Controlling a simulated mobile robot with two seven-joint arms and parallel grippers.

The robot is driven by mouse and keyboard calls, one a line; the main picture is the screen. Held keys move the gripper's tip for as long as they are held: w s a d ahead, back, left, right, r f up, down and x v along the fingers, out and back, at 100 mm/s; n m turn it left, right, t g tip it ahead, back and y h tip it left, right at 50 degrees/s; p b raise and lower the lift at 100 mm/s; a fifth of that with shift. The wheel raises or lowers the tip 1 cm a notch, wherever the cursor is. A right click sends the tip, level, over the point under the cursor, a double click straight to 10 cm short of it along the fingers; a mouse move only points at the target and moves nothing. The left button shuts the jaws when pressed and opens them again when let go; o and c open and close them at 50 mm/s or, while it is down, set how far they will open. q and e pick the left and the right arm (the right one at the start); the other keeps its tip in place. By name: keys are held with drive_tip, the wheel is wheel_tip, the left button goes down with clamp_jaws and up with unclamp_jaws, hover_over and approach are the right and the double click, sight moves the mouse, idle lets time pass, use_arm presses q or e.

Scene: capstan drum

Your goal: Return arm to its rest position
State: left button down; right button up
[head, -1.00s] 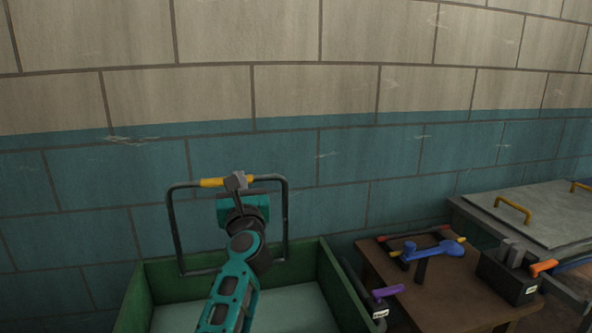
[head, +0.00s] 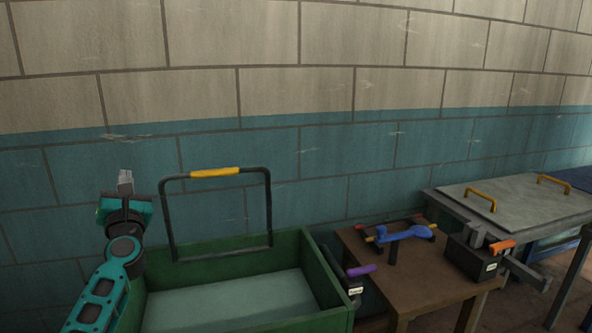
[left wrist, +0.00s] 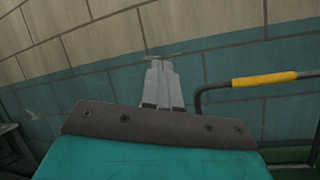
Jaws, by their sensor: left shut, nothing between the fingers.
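My left gripper (head: 125,178) is raised at the left of the head view, pointing up in front of the block wall. Its fingers are together with nothing between them. In the left wrist view the shut fingers (left wrist: 162,86) point at the wall. The gripper is left of the cart's black handle with its yellow grip (head: 215,172) and apart from it. The yellow grip also shows in the left wrist view (left wrist: 264,79), to the right of the fingers. My right gripper is not in view.
A green open cart (head: 315,275) stands below the handle. To its right a brown wooden table (head: 430,292) carries a blue tool (head: 400,234) and a dark box with an orange handle (head: 472,262). A purple-handled item (head: 361,271) is between them. A grey lidded bench (head: 520,205) is farther right.

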use_arm(q)
drive_tip(key=s+a+r+m+y, duration=0.1)
drive_tip(key=s+a+r, duration=0.15)
drive_tip(key=a, duration=0.45)
drive_tip(key=s+a+r+m+y, duration=0.1)
drive_tip(key=s+a+r, duration=0.1)
drive_tip(key=a+r, duration=0.35)
drive_tip(key=s+d+f+m+g+h, duration=0.1)
drive_tip(key=s+d+f+m+h, duration=0.3)
drive_tip(key=f+m, duration=0.5)
drive_tip(key=s+d+f+m+h, duration=0.2)
drive_tip(key=d+f+m+h, duration=0.35)
drive_tip(key=f+m, duration=0.3)
drive_tip(key=s+d+f+m+g+h, duration=0.15)
drive_tip(key=d+f+m+h, duration=0.3)
drive_tip(key=f+m, duration=0.45)
drive_tip(key=s+d+f+m+g, duration=0.4)
drive_tip(key=s+f+m, duration=0.5)
drive_tip(key=s, duration=0.4)
drive_tip(key=s+d+f+m+g, duration=0.35)
drive_tip(key=s+f+m, duration=0.35)
drive_tip(key=s+f, duration=0.4)
drive_tip(key=d+r+n, duration=0.1)
drive_tip(key=d+n, duration=0.4)
drive_tip(key=d, duration=0.4)
drive_tip(key=shift+s+d+r+y+p, duration=0.15)
drive_tip(key=shift+d+r+y+p, duration=0.1)
drive_tip(key=shift+y+p, duration=0.1)
drive_tip(key=shift+n, duration=0.25)
